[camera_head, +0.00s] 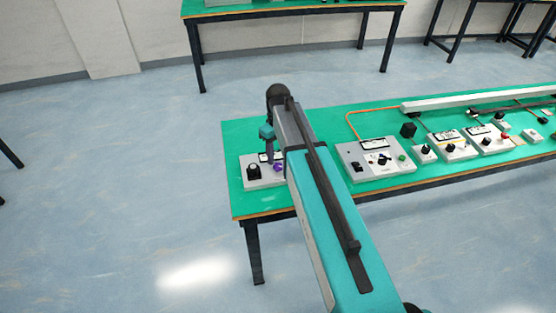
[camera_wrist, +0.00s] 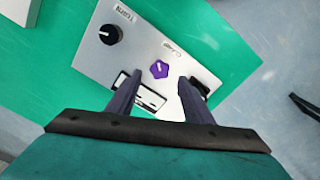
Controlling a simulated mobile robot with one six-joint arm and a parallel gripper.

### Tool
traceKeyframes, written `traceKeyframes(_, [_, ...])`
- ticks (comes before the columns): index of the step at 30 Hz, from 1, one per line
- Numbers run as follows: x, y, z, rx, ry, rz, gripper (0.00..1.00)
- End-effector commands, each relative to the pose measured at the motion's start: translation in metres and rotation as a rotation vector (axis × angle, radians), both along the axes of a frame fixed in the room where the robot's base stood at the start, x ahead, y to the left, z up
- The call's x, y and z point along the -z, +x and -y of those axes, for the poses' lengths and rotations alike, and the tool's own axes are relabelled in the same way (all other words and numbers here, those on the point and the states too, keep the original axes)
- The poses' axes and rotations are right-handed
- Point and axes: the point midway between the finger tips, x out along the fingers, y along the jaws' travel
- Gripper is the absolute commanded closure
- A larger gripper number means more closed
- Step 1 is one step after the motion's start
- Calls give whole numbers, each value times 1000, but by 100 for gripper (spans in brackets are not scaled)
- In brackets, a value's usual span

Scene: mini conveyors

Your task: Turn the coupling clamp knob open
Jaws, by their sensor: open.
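The clamp knob is probably the purple five-sided knob (camera_wrist: 159,69) with a white pointer line, on a light grey control panel (camera_wrist: 140,48). A small label, hard to read, sits beside it. In the head view the purple knob (camera_head: 278,168) shows small beside my arm, on the panel at the table's left end. My gripper (camera_wrist: 160,80) is open and empty above the panel. Its two fingers point toward the panel, one on each side of the knob in the picture, apart from it. The head view shows my gripper (camera_head: 266,152) only partly, beside my arm.
The panel also carries a black round knob (camera_wrist: 110,34) and a black part (camera_wrist: 203,83) close to the right finger. The green table (camera_head: 238,142) holds a larger control box (camera_head: 350,153) and several smaller boxes farther right.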

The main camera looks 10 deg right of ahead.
Motion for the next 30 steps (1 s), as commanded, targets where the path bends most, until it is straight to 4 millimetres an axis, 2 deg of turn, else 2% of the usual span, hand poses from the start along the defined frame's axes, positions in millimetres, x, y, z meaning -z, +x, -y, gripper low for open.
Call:
traceKeyframes(21, [-79, 1, 0, -1, 0, 1, 53])
traceKeyframes(30, [-91, 0, 0, -1, 0, 0, 53])
